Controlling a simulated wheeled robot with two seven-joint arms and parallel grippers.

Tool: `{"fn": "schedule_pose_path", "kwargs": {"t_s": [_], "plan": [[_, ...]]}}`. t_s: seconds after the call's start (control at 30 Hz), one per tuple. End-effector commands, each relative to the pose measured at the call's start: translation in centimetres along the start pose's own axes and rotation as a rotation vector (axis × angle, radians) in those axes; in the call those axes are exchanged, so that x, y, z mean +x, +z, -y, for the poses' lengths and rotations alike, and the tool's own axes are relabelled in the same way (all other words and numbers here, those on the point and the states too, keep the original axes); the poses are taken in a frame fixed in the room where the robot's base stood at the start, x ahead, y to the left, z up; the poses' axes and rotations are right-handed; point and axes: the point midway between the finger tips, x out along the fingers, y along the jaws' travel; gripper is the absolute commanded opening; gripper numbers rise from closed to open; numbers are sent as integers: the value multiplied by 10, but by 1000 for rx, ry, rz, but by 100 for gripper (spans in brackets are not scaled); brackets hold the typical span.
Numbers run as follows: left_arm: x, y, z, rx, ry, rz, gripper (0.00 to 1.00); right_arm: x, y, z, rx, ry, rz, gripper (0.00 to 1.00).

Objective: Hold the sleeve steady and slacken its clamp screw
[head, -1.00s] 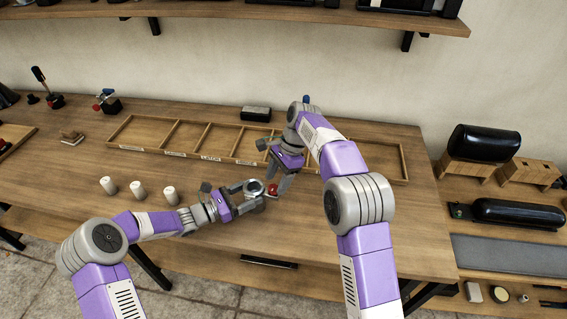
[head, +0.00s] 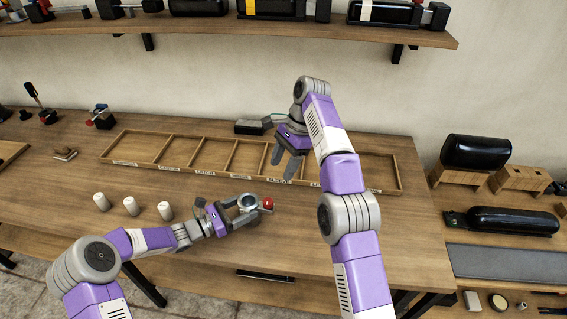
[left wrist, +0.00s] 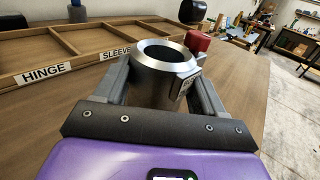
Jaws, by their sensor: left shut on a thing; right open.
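The sleeve (head: 247,200) is a short grey metal cylinder with an open top, near the middle of the bench. In the left wrist view its bright rim and open bore (left wrist: 163,53) face up. My left gripper (head: 238,212) is shut on it, with one finger on either side. A red knob (head: 268,203), seemingly the clamp screw's head, sticks out on the sleeve's far side from my left arm; it also shows in the left wrist view (left wrist: 198,42). My right gripper (head: 283,166) is open and empty, above and behind the sleeve, apart from the knob.
A shallow wooden tray (head: 203,172) with labelled compartments lies behind the sleeve; HINGE and SLEEVE labels are readable in the left wrist view. Three white cylinders (head: 131,206) stand to the left. A dark block (head: 249,127) sits behind the tray. The bench front is clear.

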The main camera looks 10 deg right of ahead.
Motion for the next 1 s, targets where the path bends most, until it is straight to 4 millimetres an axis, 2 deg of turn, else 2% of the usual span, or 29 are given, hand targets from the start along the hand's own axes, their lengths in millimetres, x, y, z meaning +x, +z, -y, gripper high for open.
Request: {"fn": "schedule_pose_path", "kwargs": {"t_s": [0.33,0.37,0.53,0.57,0.87,1.0], "plan": [[0,0,0,0,0,0,26,0,0,0,0,0,0,58],[0,0,0,0,0,0,71,0,0,0,0,0,0,58],[0,0,0,0,0,0,97,0,0,0,0,0,0,58],[0,0,0,0,0,0,99,0,0,0,0,0,0,58],[-2,0,0,0,1,0,99,0,0,0,0,0,0,58],[-17,0,-1,-1,4,-1,99,0,0,0,0,0,0,58]]}}
